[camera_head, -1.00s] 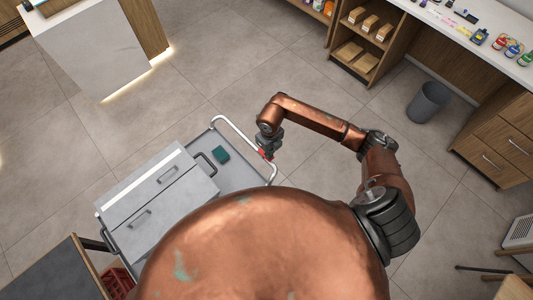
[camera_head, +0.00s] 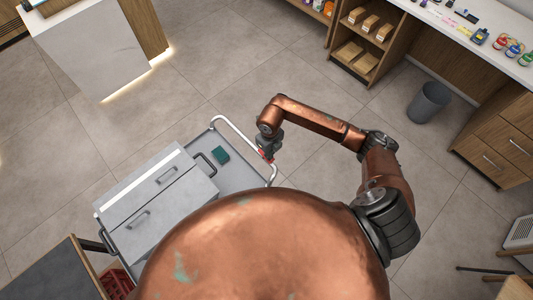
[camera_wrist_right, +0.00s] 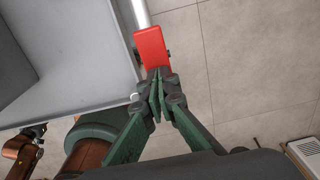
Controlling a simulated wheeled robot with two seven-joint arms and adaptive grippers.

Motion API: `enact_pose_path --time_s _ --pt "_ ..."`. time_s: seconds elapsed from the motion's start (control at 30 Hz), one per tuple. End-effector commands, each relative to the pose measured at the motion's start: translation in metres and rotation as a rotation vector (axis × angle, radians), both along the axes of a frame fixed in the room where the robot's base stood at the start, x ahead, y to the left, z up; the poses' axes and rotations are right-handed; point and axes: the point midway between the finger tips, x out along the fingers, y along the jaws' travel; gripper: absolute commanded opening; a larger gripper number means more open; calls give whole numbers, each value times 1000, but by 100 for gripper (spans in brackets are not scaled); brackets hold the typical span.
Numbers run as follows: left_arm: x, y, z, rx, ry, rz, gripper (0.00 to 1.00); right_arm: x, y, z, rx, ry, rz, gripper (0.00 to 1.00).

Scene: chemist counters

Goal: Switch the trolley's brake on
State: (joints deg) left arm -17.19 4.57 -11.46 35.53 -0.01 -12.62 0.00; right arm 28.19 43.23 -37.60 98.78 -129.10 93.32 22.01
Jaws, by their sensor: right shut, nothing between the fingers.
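The trolley (camera_head: 236,176) is a grey tray with a white tubular handle (camera_head: 236,131) on its right side. A red part (camera_head: 263,153) sits on the handle, and it shows larger in the wrist view (camera_wrist_right: 150,48); I take it for the brake lever. My right gripper (camera_head: 266,156) is at the red part. In the wrist view its green and black fingers (camera_wrist_right: 158,78) are shut with nothing between them, and their tips are at the lower end of the red part. Whether they touch it is hard to tell. My left gripper does not show in the head view.
A grey drawer box (camera_head: 160,193) and a small green block (camera_head: 221,154) are on the trolley. A counter with shelves (camera_head: 400,18), a bin (camera_head: 429,100) and a drawer unit (camera_head: 500,147) stand to the right. The floor (camera_head: 215,60) beyond the trolley is clear.

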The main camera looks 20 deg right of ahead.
Motion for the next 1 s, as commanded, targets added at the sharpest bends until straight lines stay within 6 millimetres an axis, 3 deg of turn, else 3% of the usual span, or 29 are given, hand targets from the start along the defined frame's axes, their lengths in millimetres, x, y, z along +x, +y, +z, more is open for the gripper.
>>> enact_pose_path --time_s 0.8,1.0 --pt "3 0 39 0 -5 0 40 0 0 63 -2 -2 1 0" --pt "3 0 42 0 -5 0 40 0 0 69 0 0 1 0"
